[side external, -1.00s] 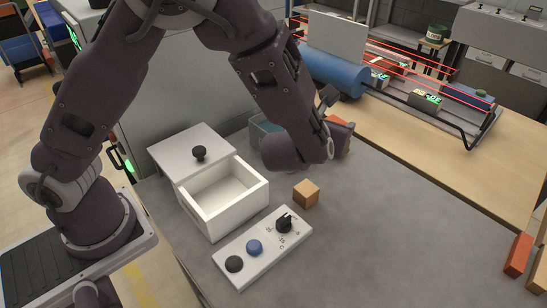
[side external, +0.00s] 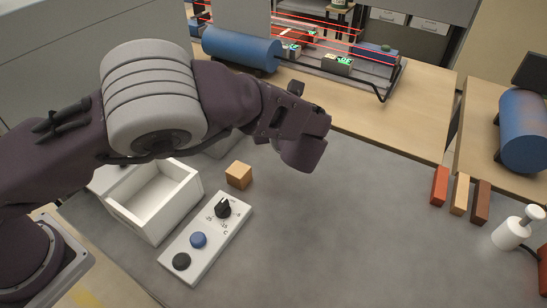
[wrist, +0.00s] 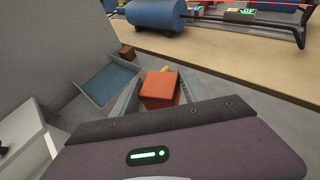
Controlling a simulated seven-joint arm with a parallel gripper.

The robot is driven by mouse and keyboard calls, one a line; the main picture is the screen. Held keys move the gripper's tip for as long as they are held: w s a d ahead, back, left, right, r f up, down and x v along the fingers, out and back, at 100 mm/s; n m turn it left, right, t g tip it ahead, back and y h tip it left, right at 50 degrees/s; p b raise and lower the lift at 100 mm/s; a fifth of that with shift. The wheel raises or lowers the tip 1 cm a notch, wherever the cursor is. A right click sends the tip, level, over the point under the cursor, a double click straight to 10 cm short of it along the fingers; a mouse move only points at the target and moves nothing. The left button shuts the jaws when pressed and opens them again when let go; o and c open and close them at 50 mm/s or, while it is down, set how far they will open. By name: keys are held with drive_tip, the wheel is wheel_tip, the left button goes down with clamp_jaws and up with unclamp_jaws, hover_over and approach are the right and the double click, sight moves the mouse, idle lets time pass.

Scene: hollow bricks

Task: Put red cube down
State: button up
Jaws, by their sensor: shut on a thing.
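The red cube (wrist: 160,90) is between the fingers of my gripper (wrist: 158,98) in the wrist view. My gripper is shut on it. A small yellow bit shows just behind the cube, too small to make out. In the side view my arm's end is above the grey table, right of the wooden cube (side external: 238,175). My fingers and the red cube are hidden there behind the arm. How far the cube is above the table is hard to tell.
A white open drawer (side external: 190,184) and a button panel (side external: 239,217) stand at left. Several bricks (side external: 459,194) line the right edge. The middle right table is clear.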

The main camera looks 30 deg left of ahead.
sight(274, 159)
drive_tip(key=f, duration=0.7)
drive_tip(key=d+f, duration=0.1)
drive_tip(key=f, duration=0.2)
drive_tip(key=shift+w+f, duration=0.2)
drive_tip(key=shift+f, duration=0.05)
drive_tip(key=shift+f, duration=0.15)
drive_tip(key=o, duration=1.5)
drive_tip(key=shift+s+d+r, duration=0.15)
drive_tip(key=shift+s+r, duration=0.05)
drive_tip(key=shift+r, duration=0.1)
drive_tip(key=v, duration=1.1)
drive_tip(key=shift+s+d+r, duration=0.1)
drive_tip(key=shift+s+r, duration=0.05)
